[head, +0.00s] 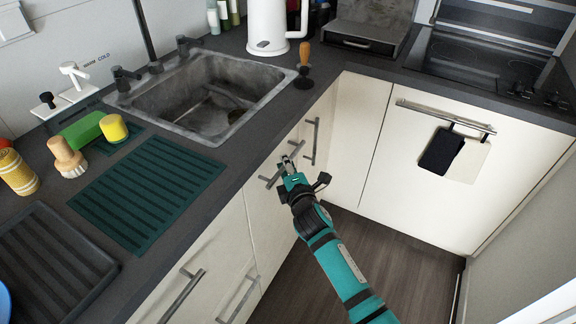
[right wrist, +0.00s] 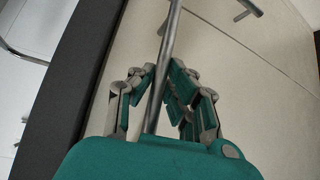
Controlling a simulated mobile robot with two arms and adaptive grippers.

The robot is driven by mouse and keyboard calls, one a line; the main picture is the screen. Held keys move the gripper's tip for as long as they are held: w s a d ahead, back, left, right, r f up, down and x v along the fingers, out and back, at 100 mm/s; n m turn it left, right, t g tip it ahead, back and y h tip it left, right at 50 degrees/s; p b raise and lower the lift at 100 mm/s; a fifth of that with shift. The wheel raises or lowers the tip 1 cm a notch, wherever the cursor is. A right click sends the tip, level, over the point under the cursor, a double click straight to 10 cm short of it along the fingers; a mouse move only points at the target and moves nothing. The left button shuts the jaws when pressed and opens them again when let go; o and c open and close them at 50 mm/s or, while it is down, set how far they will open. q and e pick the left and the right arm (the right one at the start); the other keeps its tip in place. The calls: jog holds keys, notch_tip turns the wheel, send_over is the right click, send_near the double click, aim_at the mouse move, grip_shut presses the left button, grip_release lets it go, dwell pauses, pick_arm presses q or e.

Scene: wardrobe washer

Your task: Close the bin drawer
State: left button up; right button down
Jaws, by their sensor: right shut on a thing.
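My right gripper (head: 287,170) reaches the cream cabinet fronts below the counter near the sink. It is shut on a grey metal bar handle (head: 268,181). In the right wrist view the handle bar (right wrist: 172,32) runs between the fingers of the gripper (right wrist: 163,80). The cream front (head: 267,222) carrying this handle stands below the counter edge; it also shows in the right wrist view (right wrist: 225,70). I cannot tell how far this front stands out, and no bin is visible. My left gripper is not in view.
Other bar handles (head: 184,294) are on neighbouring fronts. The sink (head: 215,130) and a dark green drying mat (head: 150,190) are on the counter above. An appliance door with a towel (head: 465,158) stands at right. The brown floor (head: 400,250) below is clear.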

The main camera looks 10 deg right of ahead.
jog(key=c, duration=1.6)
grip_release()
jog(key=shift+s+d+r, duration=0.1)
jog(key=shift+d+r, duration=0.15)
jog(key=shift+d, duration=0.05)
jog(key=shift+o, duration=1.3)
jog(key=shift+s, duration=0.1)
jog(key=shift+f, duration=0.15)
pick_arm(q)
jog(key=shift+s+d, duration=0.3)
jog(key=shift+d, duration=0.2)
pick_arm(e)
jog(key=v, duration=1.2)
